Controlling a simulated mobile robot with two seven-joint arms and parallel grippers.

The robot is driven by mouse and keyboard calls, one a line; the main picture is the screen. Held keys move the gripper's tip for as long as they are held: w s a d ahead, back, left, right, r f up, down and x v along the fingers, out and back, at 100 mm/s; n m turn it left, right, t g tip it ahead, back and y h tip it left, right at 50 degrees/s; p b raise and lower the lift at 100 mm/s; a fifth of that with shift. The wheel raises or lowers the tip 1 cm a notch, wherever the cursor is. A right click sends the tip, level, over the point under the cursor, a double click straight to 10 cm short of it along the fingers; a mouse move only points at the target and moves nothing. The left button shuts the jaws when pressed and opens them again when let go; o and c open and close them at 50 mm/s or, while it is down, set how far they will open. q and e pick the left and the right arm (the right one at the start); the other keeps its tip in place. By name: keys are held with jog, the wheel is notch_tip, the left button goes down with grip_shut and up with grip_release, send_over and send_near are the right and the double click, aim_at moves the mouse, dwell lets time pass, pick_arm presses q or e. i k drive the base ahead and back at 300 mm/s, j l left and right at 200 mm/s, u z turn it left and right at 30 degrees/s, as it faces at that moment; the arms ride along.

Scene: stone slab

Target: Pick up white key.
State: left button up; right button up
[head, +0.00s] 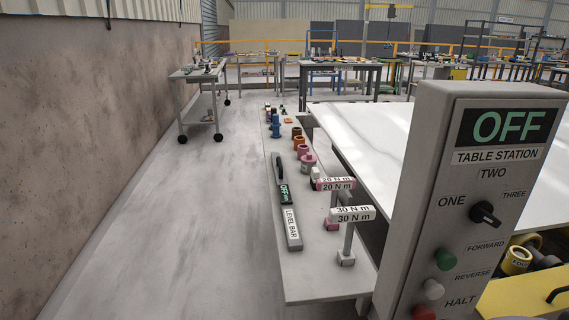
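A white T-shaped key (352,214) labelled "30 N m" stands upright near the front of a narrow grey shelf beside the stone slab. Its shaft runs down to a pale foot (346,258) on the shelf. Just behind it stands a similar pink key (321,184) labelled "20 N m", with a pink foot (331,224). Neither of my grippers is in view.
A grey control box (420,180) reading "OFF" fills the right foreground, close to the white key. The white slab (375,135) lies behind. A level bar (291,225) and several coloured parts share the shelf (310,280). The floor to the left is clear.

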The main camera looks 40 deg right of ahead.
aim_at(350, 215)
jog(key=i+z, duration=0.15)
jog(key=z, duration=0.25)
jog(key=i+j+z, duration=0.1)
jog(key=z, duration=0.35)
jog(key=i+j+z, duration=0.1)
jog(key=z, duration=0.3)
jog(key=i+j+z, duration=0.1)
jog(key=j+z, duration=0.3)
jog(key=z, duration=0.45)
jog(key=i+j, duration=0.05)
jog(key=j, duration=0.05)
